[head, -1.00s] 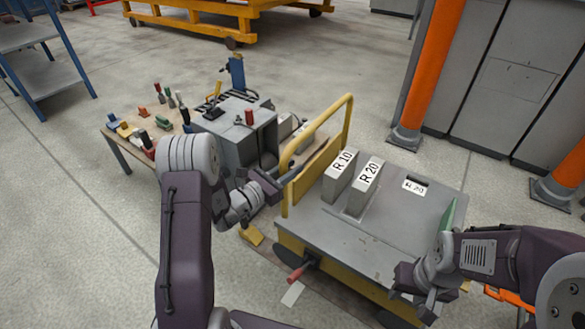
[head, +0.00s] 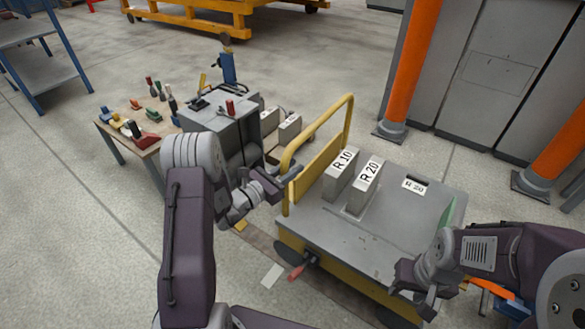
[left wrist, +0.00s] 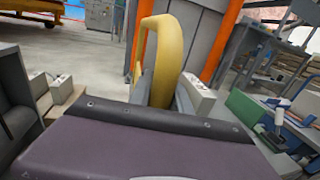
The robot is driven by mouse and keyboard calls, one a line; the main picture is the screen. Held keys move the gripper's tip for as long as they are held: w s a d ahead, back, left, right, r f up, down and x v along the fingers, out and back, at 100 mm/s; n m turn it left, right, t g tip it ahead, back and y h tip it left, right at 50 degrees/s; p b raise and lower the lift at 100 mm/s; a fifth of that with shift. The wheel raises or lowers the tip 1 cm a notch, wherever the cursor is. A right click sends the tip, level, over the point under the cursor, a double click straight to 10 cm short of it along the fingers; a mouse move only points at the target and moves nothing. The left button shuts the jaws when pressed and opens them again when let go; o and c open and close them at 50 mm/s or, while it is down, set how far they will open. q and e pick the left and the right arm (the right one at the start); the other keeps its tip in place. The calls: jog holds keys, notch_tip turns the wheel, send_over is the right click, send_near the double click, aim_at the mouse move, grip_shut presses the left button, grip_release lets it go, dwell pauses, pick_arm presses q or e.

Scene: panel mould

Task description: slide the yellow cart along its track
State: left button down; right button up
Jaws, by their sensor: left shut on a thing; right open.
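The yellow cart (head: 370,240) has a grey top and a yellow tubular handle (head: 346,112) at its left end. It stands over a dark strip on the floor (head: 258,243), which may be its track; the cart hides part of it. My left gripper (head: 286,183) is shut on the handle near its lower left upright. My right gripper (head: 424,303) is open and empty, low by the cart's near right side.
Blocks marked R 10 (head: 340,174) and R 20 (head: 366,186) stand on the cart. A grey machine (head: 222,125) and a small table (head: 151,150) with coloured pieces stand left of it. Orange posts (head: 400,75) and grey cabinets (head: 490,90) are behind. A red pedal-like part (head: 297,272) sticks out low.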

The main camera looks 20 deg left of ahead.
pick_arm(q)
jog(key=shift+f, duration=0.1)
jog(key=c, duration=1.2)
grip_release()
jog(key=p+v, duration=0.3)
jog(key=v, duration=0.6)
jog(key=shift+s, duration=0.1)
